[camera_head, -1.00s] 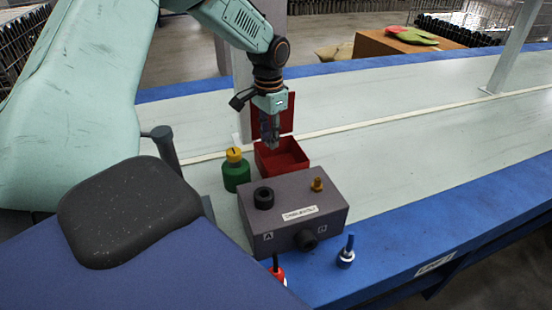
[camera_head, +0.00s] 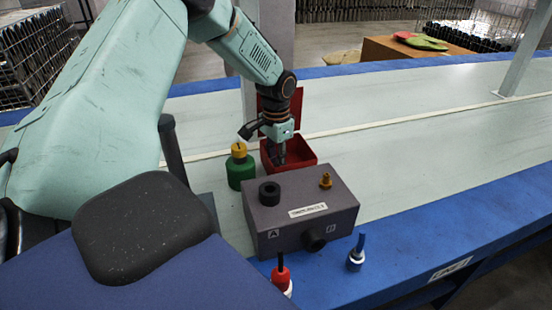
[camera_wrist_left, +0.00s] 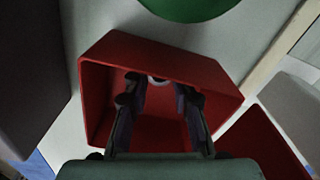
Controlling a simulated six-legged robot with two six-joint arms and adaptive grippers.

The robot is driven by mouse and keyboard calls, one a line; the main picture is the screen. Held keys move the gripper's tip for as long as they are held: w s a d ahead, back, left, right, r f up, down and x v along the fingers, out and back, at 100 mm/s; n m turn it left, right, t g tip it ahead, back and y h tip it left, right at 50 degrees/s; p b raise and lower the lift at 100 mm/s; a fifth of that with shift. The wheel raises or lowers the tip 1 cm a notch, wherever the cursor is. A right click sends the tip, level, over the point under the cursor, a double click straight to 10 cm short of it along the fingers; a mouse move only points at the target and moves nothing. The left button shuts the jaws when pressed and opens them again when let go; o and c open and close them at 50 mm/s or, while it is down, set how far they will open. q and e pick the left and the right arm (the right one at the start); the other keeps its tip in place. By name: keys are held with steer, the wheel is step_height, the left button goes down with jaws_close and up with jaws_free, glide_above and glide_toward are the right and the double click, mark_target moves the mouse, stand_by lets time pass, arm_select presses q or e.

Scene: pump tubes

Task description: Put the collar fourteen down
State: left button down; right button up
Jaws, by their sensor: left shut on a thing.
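My left gripper (camera_head: 277,157) reaches down into the open red box (camera_head: 309,155) on the conveyor table. The wrist view also shows the gripper (camera_wrist_left: 160,90) pointing into the red box (camera_wrist_left: 215,76), its two dark fingers inside the walls. A small pale grey ring edge, seemingly the collar fourteen (camera_wrist_left: 158,80), shows between the fingertips. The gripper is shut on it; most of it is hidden. I cannot tell whether it touches the box floor. My right gripper is not in view.
A grey block (camera_head: 290,222) with a black ring and a brass fitting stands in front of the box. A green bottle with yellow cap (camera_head: 240,170) is left of it. A red-capped item (camera_head: 281,275) and a blue-topped item (camera_head: 356,255) stand nearer.

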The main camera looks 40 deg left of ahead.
arm_select(q)
steer(key=shift+f, duration=0.2)
steer(key=c, duration=1.1)
jaws_free()
steer(key=shift+w+r, duration=0.1)
steer(key=shift+r, duration=0.1)
step_height(320, 180, up, 12)
steer(key=p, duration=0.5)
